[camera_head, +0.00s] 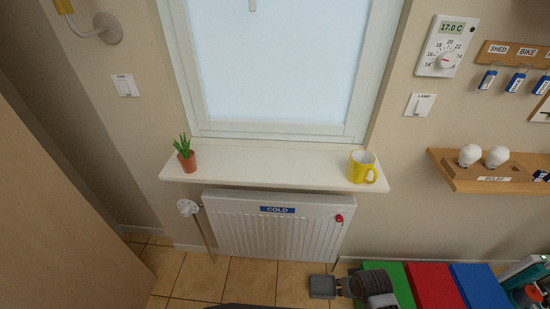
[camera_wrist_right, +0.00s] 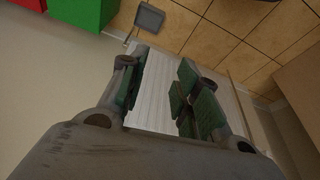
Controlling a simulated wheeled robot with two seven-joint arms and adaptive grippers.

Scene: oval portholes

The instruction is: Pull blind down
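A small pale pull piece (camera_head: 252,5) hangs at the top edge of the head view, in front of the bright window (camera_head: 280,65). The blind's roll is out of view above, so I cannot tell how far down it reaches. My right gripper (camera_head: 362,286) is low at the bottom right of the head view, far below the pull piece. In the right wrist view, the right gripper (camera_wrist_right: 160,95) has its green-padded fingers apart, with nothing between them; the radiator shows beyond. My left gripper is out of view.
A potted plant (camera_head: 187,156) and a yellow mug (camera_head: 362,168) stand on the white sill (camera_head: 270,168). A white radiator (camera_head: 270,230) is below. Green (camera_head: 390,280), red (camera_head: 432,284) and blue (camera_head: 480,285) boxes stand at lower right. A bulb shelf (camera_head: 470,180) juts from the right wall.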

